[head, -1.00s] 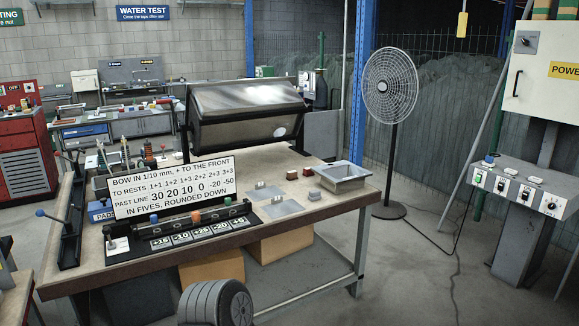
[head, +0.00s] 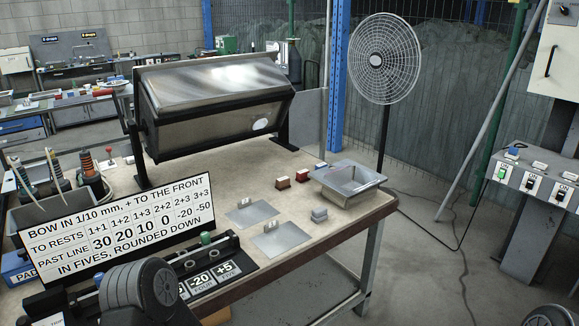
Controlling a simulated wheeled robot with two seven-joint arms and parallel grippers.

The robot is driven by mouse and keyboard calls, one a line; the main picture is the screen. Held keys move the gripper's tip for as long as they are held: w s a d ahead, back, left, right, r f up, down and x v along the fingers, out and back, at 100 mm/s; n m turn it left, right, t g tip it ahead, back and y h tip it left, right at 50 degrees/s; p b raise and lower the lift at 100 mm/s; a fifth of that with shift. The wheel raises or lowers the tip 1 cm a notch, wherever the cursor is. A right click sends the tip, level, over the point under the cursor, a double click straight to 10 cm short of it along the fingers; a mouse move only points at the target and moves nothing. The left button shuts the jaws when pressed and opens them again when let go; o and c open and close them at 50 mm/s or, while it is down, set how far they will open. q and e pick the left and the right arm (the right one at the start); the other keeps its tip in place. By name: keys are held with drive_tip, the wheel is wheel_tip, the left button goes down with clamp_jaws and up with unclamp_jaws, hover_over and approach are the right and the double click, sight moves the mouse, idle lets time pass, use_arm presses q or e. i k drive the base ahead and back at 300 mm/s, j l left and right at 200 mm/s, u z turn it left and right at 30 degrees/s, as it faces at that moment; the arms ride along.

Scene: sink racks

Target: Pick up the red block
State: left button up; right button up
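Two small red blocks stand side by side on the bench top in the head view. The left one is a darker red block (head: 283,183), and the right one is a red block (head: 302,175) slightly farther back. Both are just left of a grey metal tray (head: 345,195). Dark rounded parts of my arms show at the bottom left and bottom right corner. No gripper fingers are visible.
Two flat metal plates (head: 278,238) lie on the bench (head: 225,195) in front of the red blocks. A large dark-framed box (head: 215,125) stands behind to the left. A sign (head: 115,228) stands at the left front. A fan (head: 386,62) stands beyond the bench's right end.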

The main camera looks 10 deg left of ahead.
sight(302, 176)
drive_tip(key=i+l+u, duration=0.1)
drive_tip(key=i+l, duration=0.4)
drive_tip(key=i, duration=0.25)
drive_tip(key=i+l+u, duration=0.15)
drive_tip(key=i+l, duration=0.75)
drive_tip(key=l, duration=0.15)
drive_tip(key=i+l, duration=0.3)
drive_tip(key=l, duration=0.1)
